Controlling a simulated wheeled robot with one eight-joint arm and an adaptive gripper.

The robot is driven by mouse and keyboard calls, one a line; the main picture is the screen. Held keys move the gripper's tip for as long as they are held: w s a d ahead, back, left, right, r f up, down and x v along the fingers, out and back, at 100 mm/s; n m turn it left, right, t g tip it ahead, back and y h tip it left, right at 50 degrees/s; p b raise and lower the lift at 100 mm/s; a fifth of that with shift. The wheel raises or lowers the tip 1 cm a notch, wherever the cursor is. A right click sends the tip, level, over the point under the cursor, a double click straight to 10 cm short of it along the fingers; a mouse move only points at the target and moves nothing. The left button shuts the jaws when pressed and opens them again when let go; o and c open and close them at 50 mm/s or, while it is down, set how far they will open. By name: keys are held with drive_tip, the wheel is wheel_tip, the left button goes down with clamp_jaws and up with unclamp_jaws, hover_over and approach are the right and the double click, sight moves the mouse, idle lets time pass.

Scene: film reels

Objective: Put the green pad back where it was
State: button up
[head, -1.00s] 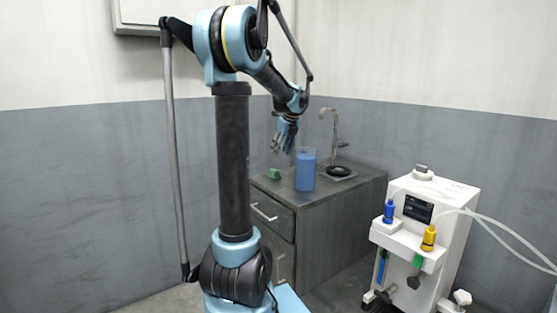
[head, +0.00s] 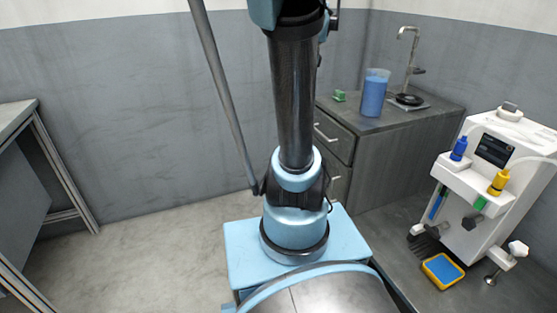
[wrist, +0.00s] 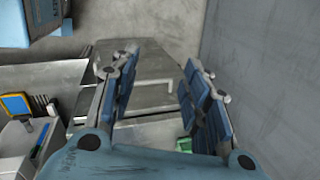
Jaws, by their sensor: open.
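The green pad (head: 340,95) is a small block on the left part of the dark cabinet's top (head: 394,112), beside a blue container. It also shows in the wrist view (wrist: 185,145), low between the fingers and partly hidden by my gripper's body. My gripper (wrist: 160,95) is open and empty, with its blue-padded fingers spread on both sides. It is out of the head view, and its distance from the green pad is hard to judge.
A white machine (head: 500,150) with blue and yellow bottles stands at right. Another table (head: 15,118) is at far left.

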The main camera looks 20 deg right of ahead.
drive_tip(key=s+a+f+n, duration=0.6)
drive_tip(key=s+f+n, duration=0.1)
drive_tip(key=s+n, duration=0.2)
drive_tip(key=s+a+f+n+g, duration=0.1)
drive_tip(key=s+a+f+n, duration=0.5)
drive_tip(key=s+f+n, duration=0.2)
drive_tip(key=shift+s+a+f+n+h, duration=0.15)
drive_tip(key=shift+s+n+h, duration=0.25)
drive_tip(key=shift+s+n, duration=0.5)
